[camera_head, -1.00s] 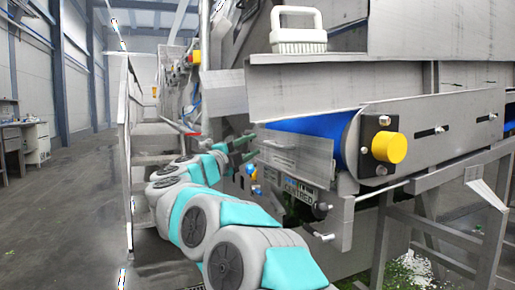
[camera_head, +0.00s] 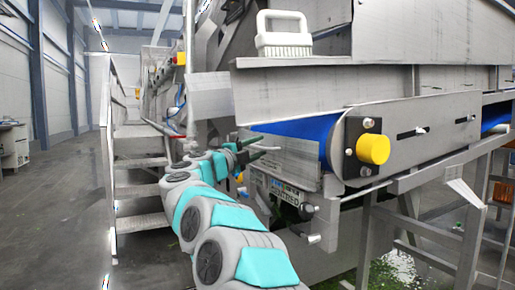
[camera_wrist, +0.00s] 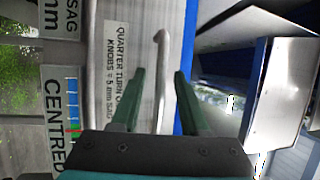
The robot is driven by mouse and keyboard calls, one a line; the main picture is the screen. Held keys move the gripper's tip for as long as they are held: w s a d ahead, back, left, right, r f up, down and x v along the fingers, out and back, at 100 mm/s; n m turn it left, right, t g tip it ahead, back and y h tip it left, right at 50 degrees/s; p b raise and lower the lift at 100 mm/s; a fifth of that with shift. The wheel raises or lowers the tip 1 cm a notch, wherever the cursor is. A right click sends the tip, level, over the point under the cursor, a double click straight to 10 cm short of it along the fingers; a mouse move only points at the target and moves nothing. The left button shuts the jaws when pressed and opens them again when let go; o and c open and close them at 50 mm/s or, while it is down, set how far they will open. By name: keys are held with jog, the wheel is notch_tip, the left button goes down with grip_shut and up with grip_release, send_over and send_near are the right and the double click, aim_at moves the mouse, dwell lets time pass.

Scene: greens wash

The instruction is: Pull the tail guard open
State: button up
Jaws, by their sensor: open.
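The tail guard (camera_head: 292,160) is a grey metal plate hanging below the end of the blue belt, and it looks closed. In the wrist view a pale bar handle (camera_wrist: 163,85) with a bent end runs up the picture in front of a plate with a "quarter turn" label. My gripper (camera_head: 256,149) is at the left edge of the guard, with its dark green fingers pointing at it. In the wrist view my gripper (camera_wrist: 158,78) is open, one finger on each side of the handle. Whether either finger touches the handle I cannot tell.
A yellow knob (camera_head: 373,149) sticks out at the belt's end, right of the guard. A white brush (camera_head: 284,36) stands on the ledge above. Metal steps (camera_head: 140,165) with a rail are at the left.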

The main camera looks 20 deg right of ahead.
grip_shut()
dwell(1.4)
